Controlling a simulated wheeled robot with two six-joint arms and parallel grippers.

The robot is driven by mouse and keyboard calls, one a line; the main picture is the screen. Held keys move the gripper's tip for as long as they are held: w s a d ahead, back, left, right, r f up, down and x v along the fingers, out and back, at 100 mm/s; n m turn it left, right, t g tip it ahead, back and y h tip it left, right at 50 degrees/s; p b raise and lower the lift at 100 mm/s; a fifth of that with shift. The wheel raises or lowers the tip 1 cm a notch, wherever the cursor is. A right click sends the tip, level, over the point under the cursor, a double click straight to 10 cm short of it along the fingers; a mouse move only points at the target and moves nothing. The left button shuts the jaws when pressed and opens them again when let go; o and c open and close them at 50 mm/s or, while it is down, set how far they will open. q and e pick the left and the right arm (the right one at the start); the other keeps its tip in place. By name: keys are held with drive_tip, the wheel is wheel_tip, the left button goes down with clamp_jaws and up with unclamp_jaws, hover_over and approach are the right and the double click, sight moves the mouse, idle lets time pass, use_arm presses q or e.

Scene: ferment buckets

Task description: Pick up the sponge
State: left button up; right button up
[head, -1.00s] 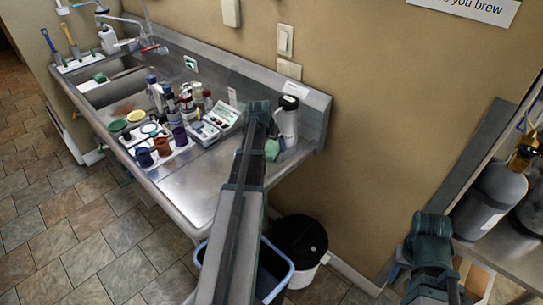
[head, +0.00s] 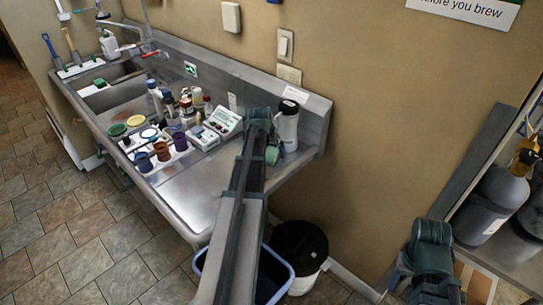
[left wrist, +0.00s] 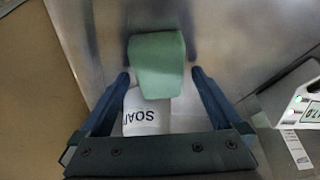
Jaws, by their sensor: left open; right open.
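The sponge (left wrist: 157,62) is a pale green block in the left wrist view, lying on the steel counter. It stands between and slightly beyond the fingertips of my left gripper (left wrist: 160,76), which is open with a finger to each side. In the head view the sponge (head: 272,155) shows just right of my left gripper (head: 258,122), partly hidden by it. A white soap bottle (left wrist: 146,112) lettered "SOAP" is close to the sponge, between the fingers in the wrist view. My right gripper (head: 430,238) is open and empty, well away at the lower right.
The steel counter (head: 205,190) has free room at the front. Bottles (head: 187,105), a white meter (head: 224,121) and a tray of coloured cups (head: 143,160) stand to the left. The white bottle (head: 287,125) is against the back. A blue bin (head: 282,268) and black-lidded bucket (head: 300,245) stand below.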

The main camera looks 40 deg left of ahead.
sight(274, 149)
use_arm(q)
drive_tip(key=shift+c, duration=0.2)
drive_tip(key=c, duration=1.4)
drive_tip(key=shift+c, duration=0.2)
drive_tip(key=shift+r, duration=0.15)
drive_tip(key=shift+r+p, duration=0.5)
drive_tip(key=shift+p, duration=0.15)
wheel_tip(274, 149, up, 3)
drive_tip(key=p, duration=0.3)
drive_tip(key=s, duration=0.5)
drive_tip(key=s+a+r, duration=0.1)
drive_tip(key=s, duration=0.4)
drive_tip(key=s+p, duration=0.1)
drive_tip(key=s, duration=0.5)
drive_tip(key=shift+a+r, duration=0.15)
drive_tip(key=shift+a, duration=0.05)
